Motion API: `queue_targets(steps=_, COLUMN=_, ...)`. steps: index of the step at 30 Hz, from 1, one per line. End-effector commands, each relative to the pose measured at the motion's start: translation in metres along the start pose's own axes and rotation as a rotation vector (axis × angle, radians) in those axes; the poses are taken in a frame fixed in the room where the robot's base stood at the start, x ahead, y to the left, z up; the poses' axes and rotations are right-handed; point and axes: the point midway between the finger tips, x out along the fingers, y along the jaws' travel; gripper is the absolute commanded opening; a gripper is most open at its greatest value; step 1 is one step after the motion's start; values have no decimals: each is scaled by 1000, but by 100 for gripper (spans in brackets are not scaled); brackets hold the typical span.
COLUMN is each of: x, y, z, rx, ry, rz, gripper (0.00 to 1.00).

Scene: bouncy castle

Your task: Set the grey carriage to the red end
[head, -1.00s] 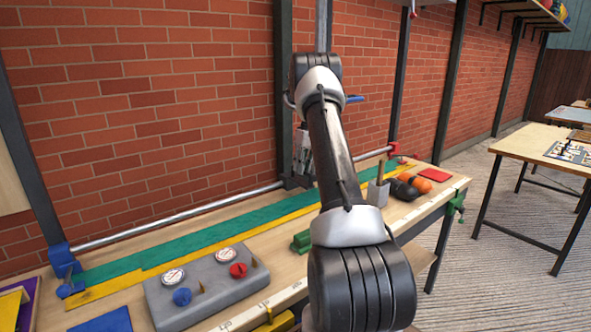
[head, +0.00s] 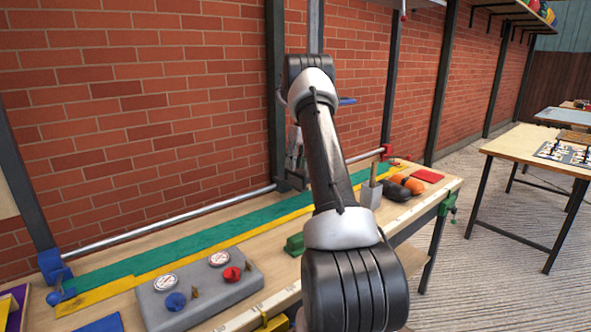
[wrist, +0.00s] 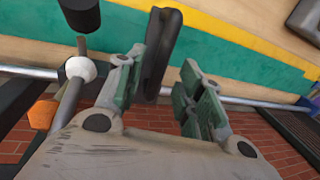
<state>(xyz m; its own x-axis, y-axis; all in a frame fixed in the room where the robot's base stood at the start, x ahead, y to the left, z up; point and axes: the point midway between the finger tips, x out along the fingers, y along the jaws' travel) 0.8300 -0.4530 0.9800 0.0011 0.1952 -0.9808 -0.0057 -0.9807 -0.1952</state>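A dark grey carriage (head: 291,181) sits on the silver rail (head: 180,208), right of its middle and partly hidden by my arm. The rail's red end (head: 388,151) is at the right and its blue end (head: 53,266) at the left. My gripper (head: 295,150) hangs at the carriage, small and partly hidden in the head view. In the wrist view my gripper (wrist: 167,88) is open, with its green-padded fingers on either side of a dark upright bar (wrist: 163,45), apparently the carriage's handle. Gaps show beside the bar; I cannot tell whether either finger touches it.
Green and yellow strips (head: 200,241) run along the bench before the rail. A grey gauge box (head: 205,290), a green block (head: 295,244) and a grey holder (head: 370,194) stand nearer the front. The brick wall (head: 150,110) is close behind the rail.

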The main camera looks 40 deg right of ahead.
Motion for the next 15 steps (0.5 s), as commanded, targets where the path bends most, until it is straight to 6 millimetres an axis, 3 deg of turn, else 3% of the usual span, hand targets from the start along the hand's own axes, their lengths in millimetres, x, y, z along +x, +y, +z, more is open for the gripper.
queue_targets(steps=9, x=-70, y=1, z=-1, rx=0, ry=4, rz=3, gripper=37)
queue_targets(steps=15, x=-94, y=1, z=0, rx=1, ry=1, rz=1, gripper=37)
